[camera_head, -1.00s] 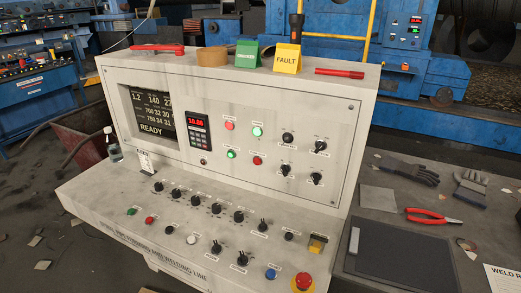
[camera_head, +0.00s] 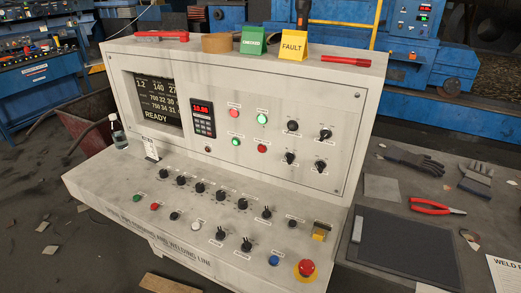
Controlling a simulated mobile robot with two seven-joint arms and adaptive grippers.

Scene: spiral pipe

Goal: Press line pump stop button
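A grey control console stands in the middle, with an upright panel (camera_head: 330,95) and a sloped desk (camera_head: 110,183). The upright panel has an upper red button (camera_head: 234,113), an upper lit green button (camera_head: 262,118), a lower lit green button (camera_head: 235,142) and a lower red button (camera_head: 262,148). The desk has a green button (camera_head: 136,199), a red button (camera_head: 155,206), a white button (camera_head: 196,225), a blue button (camera_head: 274,260) and a red mushroom button (camera_head: 306,268) on a yellow base. The button labels are too small to read. Neither gripper is in view.
Several black knobs sit on both panels. A screen (camera_head: 155,103) reads READY.

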